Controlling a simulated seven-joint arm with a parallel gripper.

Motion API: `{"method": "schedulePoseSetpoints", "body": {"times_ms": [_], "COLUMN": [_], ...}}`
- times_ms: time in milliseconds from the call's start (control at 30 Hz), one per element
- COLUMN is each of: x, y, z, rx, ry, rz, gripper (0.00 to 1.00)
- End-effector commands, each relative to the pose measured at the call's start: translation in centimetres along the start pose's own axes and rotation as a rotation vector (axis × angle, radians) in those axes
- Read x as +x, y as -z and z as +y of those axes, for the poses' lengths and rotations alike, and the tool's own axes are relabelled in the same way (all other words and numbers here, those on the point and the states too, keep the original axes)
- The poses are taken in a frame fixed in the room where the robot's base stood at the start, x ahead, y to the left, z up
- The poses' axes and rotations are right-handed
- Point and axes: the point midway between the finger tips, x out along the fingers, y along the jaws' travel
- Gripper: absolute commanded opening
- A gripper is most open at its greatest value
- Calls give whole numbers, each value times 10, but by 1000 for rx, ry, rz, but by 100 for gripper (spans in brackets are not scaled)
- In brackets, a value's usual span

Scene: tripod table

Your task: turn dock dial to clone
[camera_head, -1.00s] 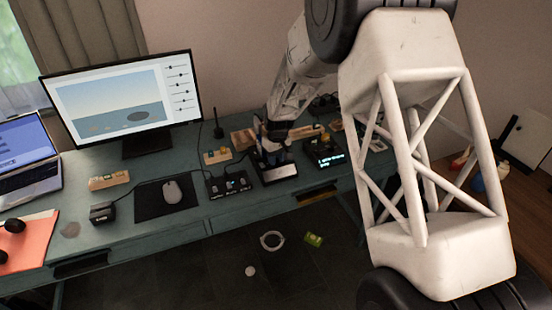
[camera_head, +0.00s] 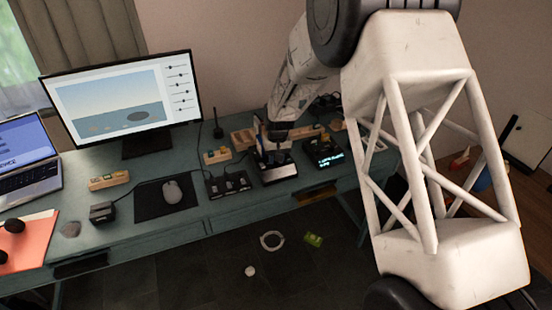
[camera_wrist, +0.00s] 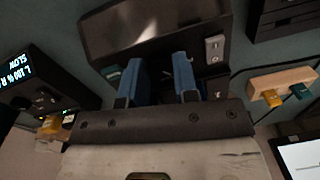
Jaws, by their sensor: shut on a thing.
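The dock (camera_head: 279,174) is a dark box on the teal desk, right of the monitor and directly under my gripper (camera_head: 271,152). In the wrist view the dock (camera_wrist: 150,27) shows a glossy dark panel and a grey panel with small buttons on its right side. I cannot read the dial's setting or any clone mark.
A black box with a lit display (camera_head: 323,154) stands right of the dock and another dark box (camera_head: 228,185) stands left. Wooden blocks with coloured pieces (camera_head: 217,156) lie nearby. Cables run at the back.

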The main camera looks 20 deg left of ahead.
Motion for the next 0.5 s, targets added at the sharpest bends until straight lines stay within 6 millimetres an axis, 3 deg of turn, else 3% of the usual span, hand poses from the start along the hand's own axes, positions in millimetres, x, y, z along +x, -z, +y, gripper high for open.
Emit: {"method": "schedulePoseSetpoints", "body": {"times_ms": [500], "x": [0], "y": [-1], "z": [0], "rx": [180], "ry": [0], "rz": [8], "gripper": [4]}}
